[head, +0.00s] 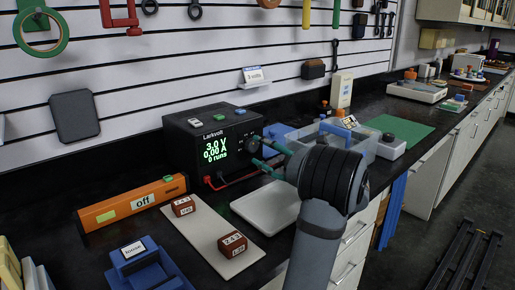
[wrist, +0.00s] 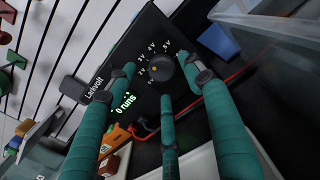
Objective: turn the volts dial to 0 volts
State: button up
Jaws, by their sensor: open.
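The black Larkvolt power supply (head: 212,140) stands on the dark bench. Its green display (head: 214,150) reads 3.0 V, 0.00 A, 0 runs. The black volts dial (wrist: 162,68) is on its front face, with a yellow mark and volt labels around it, only partly legible. My gripper (head: 257,153) is at the right side of the front face. In the wrist view my gripper (wrist: 160,85) has its teal fingers spread around the dial, two at the sides and one below. I cannot tell whether any fingertip touches the dial.
Red and black leads (head: 215,184) hang below the supply. A white tray (head: 262,208) lies in front and a clear bin (head: 310,139) stands to the right. An orange box marked off (head: 135,204) and dark red blocks (head: 233,245) are left. A small volts card (head: 256,74) is above.

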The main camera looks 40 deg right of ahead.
aim_at(255, 144)
jog(key=shift+w, duration=1.7)
jog(key=shift+c, duration=0.7)
jog(key=shift+r, duration=0.1)
jog(key=c, duration=1)
jog(key=shift+o, duration=0.2)
